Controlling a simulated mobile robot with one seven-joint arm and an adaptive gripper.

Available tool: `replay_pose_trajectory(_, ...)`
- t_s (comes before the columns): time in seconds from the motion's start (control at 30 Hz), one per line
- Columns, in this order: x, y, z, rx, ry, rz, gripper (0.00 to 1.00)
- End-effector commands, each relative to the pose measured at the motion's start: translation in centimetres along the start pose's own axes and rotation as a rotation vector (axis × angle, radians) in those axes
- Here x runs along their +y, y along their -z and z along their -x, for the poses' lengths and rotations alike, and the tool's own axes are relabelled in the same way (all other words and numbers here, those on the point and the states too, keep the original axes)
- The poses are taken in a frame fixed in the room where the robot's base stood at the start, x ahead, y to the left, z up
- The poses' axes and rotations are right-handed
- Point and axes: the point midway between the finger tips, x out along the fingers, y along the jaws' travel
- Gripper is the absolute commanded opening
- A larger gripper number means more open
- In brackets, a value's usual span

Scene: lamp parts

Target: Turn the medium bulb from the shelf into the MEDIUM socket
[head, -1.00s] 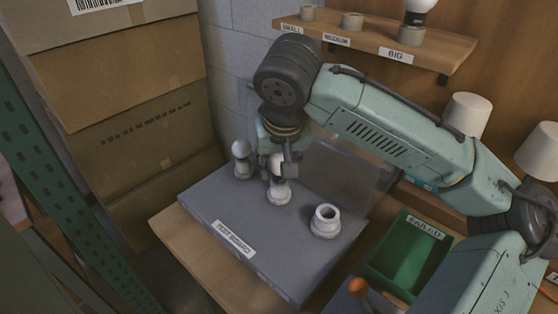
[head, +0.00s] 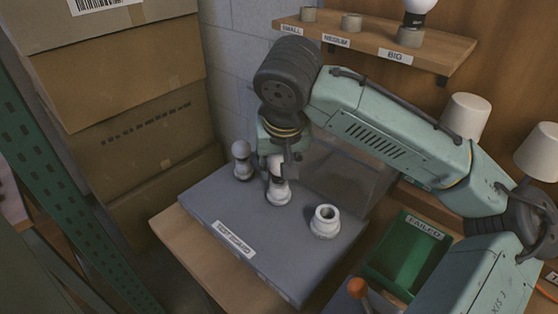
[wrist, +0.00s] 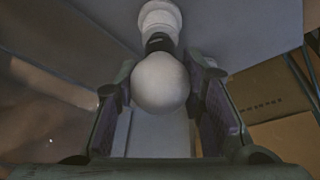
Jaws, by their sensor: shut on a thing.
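My gripper (head: 277,156) points down over the middle socket (head: 279,191) on the grey test board (head: 200,200). It is shut on a white round bulb (head: 275,164), taken as the medium bulb. In the wrist view the bulb (wrist: 160,83) sits between the two fingers, with its dark base towards the white socket (wrist: 160,18). The base lines up with the socket, but how deep it sits is hidden. On the shelf (head: 440,48), the holder above the MEDIUM label (head: 351,22) is empty.
Another bulb (head: 241,150) stands in the left socket. The right socket (head: 325,220) is empty. A clear upright panel (head: 345,170) stands behind the board. A green FAILED bin (head: 400,262) is at the right, and stacked boxes (head: 130,120) are at the left. A bulb stands in the BIG holder.

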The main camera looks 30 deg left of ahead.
Motion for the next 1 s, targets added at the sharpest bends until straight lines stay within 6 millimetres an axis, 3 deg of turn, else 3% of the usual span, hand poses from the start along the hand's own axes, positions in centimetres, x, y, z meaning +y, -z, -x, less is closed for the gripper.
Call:
replay_pose_trajectory(0.3, -0.12, -0.2, -0.2, -0.007, -0.009, -0.017, 0.16)
replay_pose_trajectory(0.7, -0.19, -0.18, -0.13, -0.008, -0.204, -0.48, 0.16)
replay_pose_trajectory(1.0, -0.1, -0.28, -0.33, -0.008, -0.231, -0.553, 0.16)
